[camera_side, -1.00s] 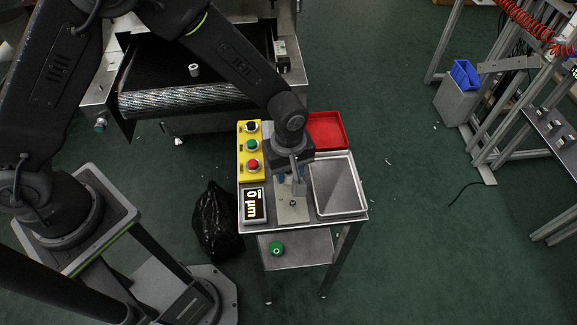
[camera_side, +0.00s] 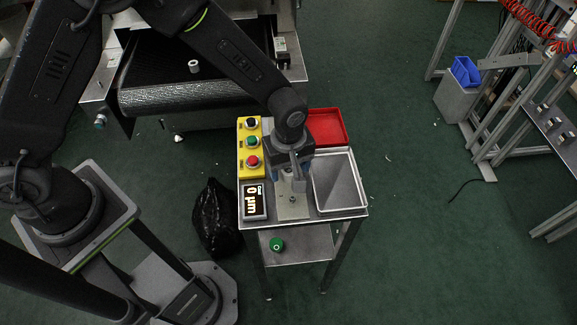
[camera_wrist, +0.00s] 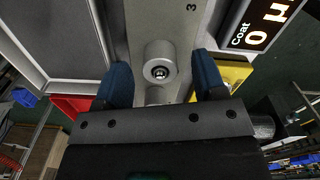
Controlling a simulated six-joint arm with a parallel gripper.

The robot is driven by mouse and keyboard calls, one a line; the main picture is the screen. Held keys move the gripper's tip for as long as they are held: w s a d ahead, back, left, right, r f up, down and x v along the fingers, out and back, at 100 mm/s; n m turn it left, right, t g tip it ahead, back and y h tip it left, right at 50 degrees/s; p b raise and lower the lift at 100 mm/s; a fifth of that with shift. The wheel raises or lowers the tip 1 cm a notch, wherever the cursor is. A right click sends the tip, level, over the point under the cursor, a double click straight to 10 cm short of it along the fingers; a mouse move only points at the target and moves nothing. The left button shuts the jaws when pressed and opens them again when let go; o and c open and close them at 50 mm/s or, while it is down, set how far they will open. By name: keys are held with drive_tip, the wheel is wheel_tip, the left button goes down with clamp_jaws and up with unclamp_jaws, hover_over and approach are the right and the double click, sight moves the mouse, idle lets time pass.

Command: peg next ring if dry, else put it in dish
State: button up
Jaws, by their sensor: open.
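My gripper (camera_side: 290,178) is open above the small table, its blue fingers apart. In the wrist view the fingers (camera_wrist: 160,85) are on either side of a grey ring-like cylinder (camera_wrist: 159,53) without touching it. A small round end shows in its hole, as of a peg. It stands on a pale plate (camera_wrist: 160,15) marked 3. A second grey cylinder (camera_wrist: 159,96) is partly hidden behind it. In the side view another ring (camera_side: 194,66) sits on the dark conveyor belt. The coat display (camera_side: 255,201) reads 0 µm. A red dish (camera_side: 343,138) is at the table's back right.
A grey hopper-like tray (camera_side: 350,208) takes up the table's right side. A yellow button box (camera_side: 242,160) stands at the left. The dryer's belt (camera_side: 160,97) is behind, to the left. A black bag (camera_side: 216,220) lies on the floor beside the table.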

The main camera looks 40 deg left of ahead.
wheel_tip(320, 180, up, 13)
idle(0.3)
drive_tip(key=shift+r, duration=0.2)
drive_tip(key=s+a+r+m+t, duration=0.2)
drive_tip(key=s+a+r+m, duration=0.1)
drive_tip(key=a+r, duration=0.4)
drive_tip(key=s+a+r+m+t, duration=0.1)
drive_tip(key=s+a+r+m, duration=0.2)
drive_tip(key=s, duration=0.4)
drive_tip(key=s+a+r+m+t, duration=0.2)
drive_tip(key=s+a+r+m, duration=0.2)
drive_tip(key=s+a+m, duration=0.2)
drive_tip(key=shift+s+a+r+t, duration=0.15)
drive_tip(key=shift+s+a+t, duration=0.2)
drive_tip(key=shift+a, duration=0.3)
